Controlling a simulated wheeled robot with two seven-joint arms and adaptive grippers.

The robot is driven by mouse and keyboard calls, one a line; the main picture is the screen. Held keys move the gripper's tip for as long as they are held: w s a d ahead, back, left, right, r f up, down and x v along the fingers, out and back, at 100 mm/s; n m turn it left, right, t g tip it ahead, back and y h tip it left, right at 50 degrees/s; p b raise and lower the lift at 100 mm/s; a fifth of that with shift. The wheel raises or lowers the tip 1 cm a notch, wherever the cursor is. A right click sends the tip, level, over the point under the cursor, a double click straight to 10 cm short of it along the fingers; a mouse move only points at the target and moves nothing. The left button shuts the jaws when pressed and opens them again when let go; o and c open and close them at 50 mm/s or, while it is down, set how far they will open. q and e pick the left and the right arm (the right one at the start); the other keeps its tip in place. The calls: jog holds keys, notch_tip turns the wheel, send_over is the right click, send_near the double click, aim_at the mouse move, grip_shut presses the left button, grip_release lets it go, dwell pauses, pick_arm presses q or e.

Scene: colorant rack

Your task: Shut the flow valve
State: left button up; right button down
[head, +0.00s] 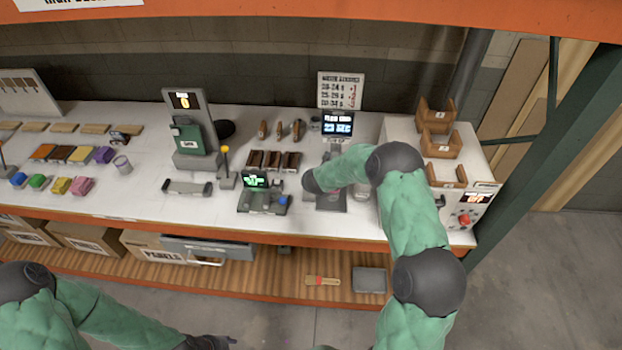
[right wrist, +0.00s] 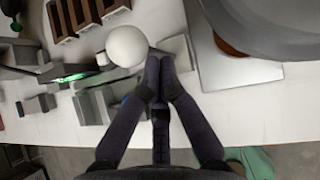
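My right arm reaches over the bench to the station with a lit blue display (head: 338,125). The forearm and wrist hide much of that station and the right gripper in the head view. In the right wrist view my right gripper (right wrist: 160,62) has its fingertips together, with nothing visible between them. I cannot tell which part is the flow valve, or whether the fingers touch either part. My left gripper (head: 208,342) shows only partly at the bottom edge, its opening unclear.
A small device with a green screen (head: 256,181) stands left of the right arm. A white cabinet (head: 458,205) with a red button is right. The bench front edge is close.

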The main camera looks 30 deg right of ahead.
jog(key=shift+w+d+r+p, duration=0.1)
jog(key=shift+w+d+p, duration=0.45)
jog(key=shift+w, duration=0.35)
jog(key=shift+w+d+r+p, duration=0.1)
jog(key=shift+w+d+p, duration=0.45)
jog(key=shift+w, duration=0.35)
jog(key=shift+d, duration=0.1)
jog(key=shift+s, duration=0.1)
